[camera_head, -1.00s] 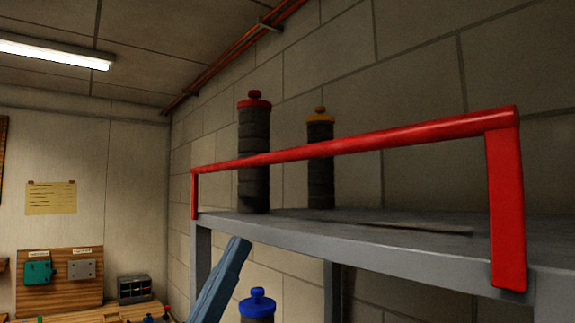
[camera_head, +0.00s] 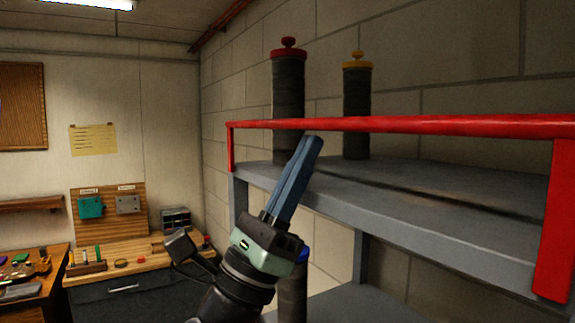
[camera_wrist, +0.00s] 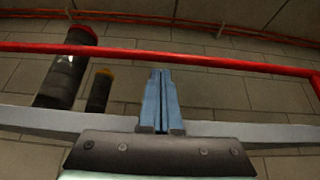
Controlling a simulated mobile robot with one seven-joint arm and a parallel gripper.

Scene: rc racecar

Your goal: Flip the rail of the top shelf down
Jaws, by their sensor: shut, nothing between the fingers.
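The red rail (camera_head: 430,124) stands raised along the front of the top shelf (camera_head: 420,218), its bar level above the shelf edge. Its right upright (camera_head: 556,220) and left upright (camera_head: 231,148) reach down to the shelf. My gripper (camera_head: 312,142) is shut and empty, its blue fingers pointing up with the tips just below the bar in the head view. I cannot tell whether they touch it. In the wrist view the rail (camera_wrist: 230,63) crosses above the shut fingertips (camera_wrist: 158,72), with a small gap showing.
On the top shelf stand a dark cylinder with a red cap (camera_head: 288,95) and one with a yellow cap (camera_head: 357,100). A blue-capped cylinder (camera_head: 293,290) is lower, partly behind my gripper. A workbench (camera_head: 130,270) with tools is at the left.

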